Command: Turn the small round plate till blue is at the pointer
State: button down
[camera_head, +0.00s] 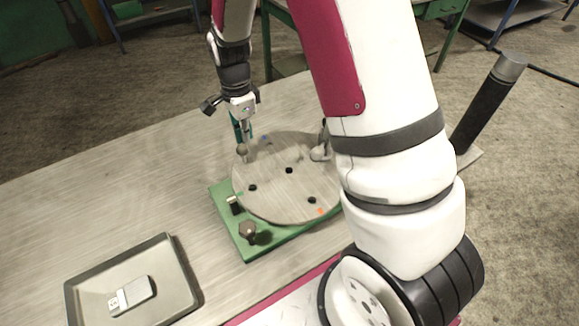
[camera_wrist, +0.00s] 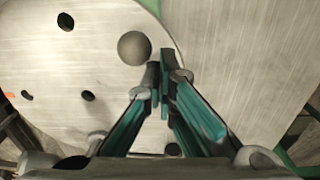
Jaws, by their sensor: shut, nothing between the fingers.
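The round plate (camera_head: 270,190) is pale brushed metal with several dark holes, on a green base (camera_head: 262,246). A green mark (camera_head: 240,194) on its left rim lies by a small pale, dark-ended piece (camera_head: 234,204), which looks like the pointer. A blue mark (camera_head: 264,138) is at the far rim and an orange mark (camera_head: 321,211) at the near right rim. A grey ball knob (camera_head: 242,149) stands at the plate's far left edge. My gripper (camera_head: 245,138) is shut and empty at the knob; in the wrist view its fingertips (camera_wrist: 163,75) are just right of the knob (camera_wrist: 134,47). Contact is unclear.
A dark hexagonal knob (camera_head: 247,230) stands on the base's near corner. A grey tray (camera_head: 187,293) with a small grey block (camera_head: 133,295) lies at the near left of the table (camera_head: 120,190). My arm hides the plate's right side.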

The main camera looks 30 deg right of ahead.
aim_at(239, 147)
jog(key=shift+f, duration=0.8)
jog(key=shift+s+a, duration=0.55)
jog(key=shift+a, duration=0.2)
jog(key=shift+s+a+p, duration=0.6)
jog(key=shift+a, duration=0.05)
dwell(0.4)
